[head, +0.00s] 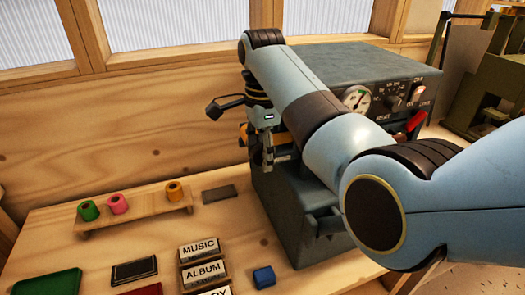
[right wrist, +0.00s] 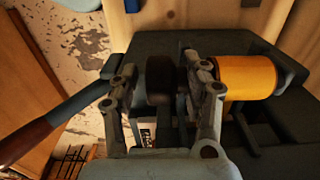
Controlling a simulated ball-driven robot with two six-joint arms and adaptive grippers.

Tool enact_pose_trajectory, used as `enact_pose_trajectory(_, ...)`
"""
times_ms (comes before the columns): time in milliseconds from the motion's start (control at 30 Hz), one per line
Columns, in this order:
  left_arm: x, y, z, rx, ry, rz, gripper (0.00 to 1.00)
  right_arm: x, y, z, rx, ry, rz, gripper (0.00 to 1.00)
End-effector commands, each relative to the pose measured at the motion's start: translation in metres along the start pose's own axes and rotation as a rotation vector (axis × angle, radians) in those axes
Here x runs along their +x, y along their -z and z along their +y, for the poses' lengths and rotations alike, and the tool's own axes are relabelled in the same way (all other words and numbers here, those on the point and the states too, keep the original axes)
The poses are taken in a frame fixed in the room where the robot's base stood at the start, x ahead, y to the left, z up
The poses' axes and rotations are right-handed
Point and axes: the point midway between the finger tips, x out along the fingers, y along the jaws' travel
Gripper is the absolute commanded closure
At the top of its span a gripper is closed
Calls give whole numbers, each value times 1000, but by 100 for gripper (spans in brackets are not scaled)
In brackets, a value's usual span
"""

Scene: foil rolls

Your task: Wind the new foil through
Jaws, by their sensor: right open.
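The grey foil machine (head: 345,65) stands at the back, with a dial and switches on its front panel. My right gripper (head: 266,160) is at its left side, partly hidden by my own arm. In the right wrist view the open fingers (right wrist: 162,92) stand either side of a dark round knob or roller (right wrist: 160,75); I cannot tell whether they touch it. A gold-orange foil roll (right wrist: 247,78) sits on the machine just right of the fingers. Green (head: 88,210), pink (head: 117,203) and gold (head: 174,190) rolls stand on a wooden rack. My left gripper is out of view.
A lever with a brown grip (right wrist: 28,138) sticks out left of my right gripper. Type blocks reading MUSIC and ALBUM (head: 203,268), a blue block (head: 264,276), a dark plate (head: 218,193) and a green tray (head: 48,283) lie on the bench. Another green machine (head: 490,75) stands far right.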

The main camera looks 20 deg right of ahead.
Motion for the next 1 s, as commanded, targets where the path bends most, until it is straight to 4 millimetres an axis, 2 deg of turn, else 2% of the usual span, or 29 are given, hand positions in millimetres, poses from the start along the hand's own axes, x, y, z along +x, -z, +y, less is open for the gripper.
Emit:
enact_pose_trajectory(33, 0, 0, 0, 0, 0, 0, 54, 0, 0, 0, 0, 0, 0, 54)
enact_pose_trajectory(400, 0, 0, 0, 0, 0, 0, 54, 0, 0, 0, 0, 0, 0, 100)
enact_pose_trajectory(633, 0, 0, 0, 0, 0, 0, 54, 0, 2, 0, 2, 0, -44, 100)
enact_pose_trajectory(1000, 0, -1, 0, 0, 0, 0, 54, 1, 3, 0, 0, -2, -341, 100)
